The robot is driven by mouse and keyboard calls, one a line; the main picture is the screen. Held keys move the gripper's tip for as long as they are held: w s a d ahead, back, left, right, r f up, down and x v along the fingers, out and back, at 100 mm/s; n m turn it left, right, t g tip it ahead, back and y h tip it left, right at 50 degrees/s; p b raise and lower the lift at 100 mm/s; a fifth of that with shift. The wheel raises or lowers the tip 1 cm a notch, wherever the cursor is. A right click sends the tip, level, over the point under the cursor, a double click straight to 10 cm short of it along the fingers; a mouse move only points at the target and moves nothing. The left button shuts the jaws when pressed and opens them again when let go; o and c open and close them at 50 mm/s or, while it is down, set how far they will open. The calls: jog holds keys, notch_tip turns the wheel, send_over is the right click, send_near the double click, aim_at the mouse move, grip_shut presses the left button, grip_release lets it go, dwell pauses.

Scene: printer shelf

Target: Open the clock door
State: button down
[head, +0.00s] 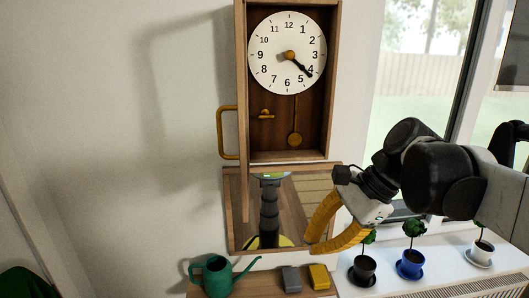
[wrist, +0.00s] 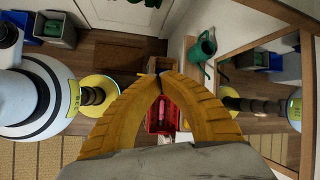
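The wooden clock (head: 289,157) hangs on the wall in the head view, with its dial, pendulum and inside showing. Its door (head: 241,190) appears nearly edge-on along the left side, swung out from the case. The door's brass handle (head: 228,157) sticks out to the left. My gripper (head: 312,246) is below and right of the clock, in front of the mirror, apart from the door and handle. Its yellow fingers meet at the tips in the wrist view (wrist: 159,77), with nothing seen held. The clock is not seen in the wrist view.
A framed mirror (head: 233,212) is below the clock. A green watering can (head: 217,278), a grey block (head: 291,279) and a yellow block (head: 319,277) stand below it. Potted plants (head: 411,264) line the sill at right. The wall left of the clock is clear.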

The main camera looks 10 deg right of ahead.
jog(key=w+r+m+g+y+p, duration=0.1)
jog(key=w+r+m+p, duration=0.15)
jog(key=r, duration=0.45)
jog(key=w+r+m+y+p, duration=0.1)
jog(key=r+m+y+p, duration=0.1)
jog(key=r+p, duration=0.35)
jog(key=s+a+r+x, duration=0.1)
jog(key=x, duration=1)
jog(key=shift+w+a+r+p, duration=0.25)
jog(key=shift+a+p, duration=0.15)
jog(key=shift+a, duration=0.2)
